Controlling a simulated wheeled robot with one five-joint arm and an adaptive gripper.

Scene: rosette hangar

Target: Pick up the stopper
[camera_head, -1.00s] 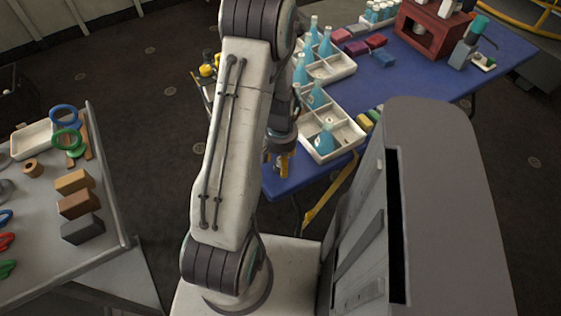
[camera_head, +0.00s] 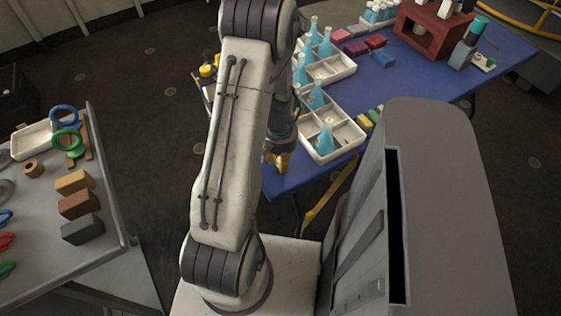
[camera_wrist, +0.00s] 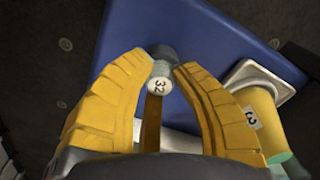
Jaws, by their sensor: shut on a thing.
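The stopper (camera_wrist: 162,68), a small grey piece with a round white end marked 32, sits between the tips of my gripper's yellow fingers (camera_wrist: 163,66) in the wrist view. The fingers close on it from both sides. In the head view my gripper (camera_head: 279,160) shows as a bit of yellow beside the blue table's near left corner, partly behind my arm. The stopper cannot be made out there.
The blue table (camera_head: 440,75) carries white divided trays (camera_head: 349,137) with blue bottles (camera_head: 326,138) and a red box (camera_head: 432,30). A grey table (camera_head: 45,225) with blocks and rings stands left. In the wrist view a yellow cylinder (camera_wrist: 264,102) stands close right.

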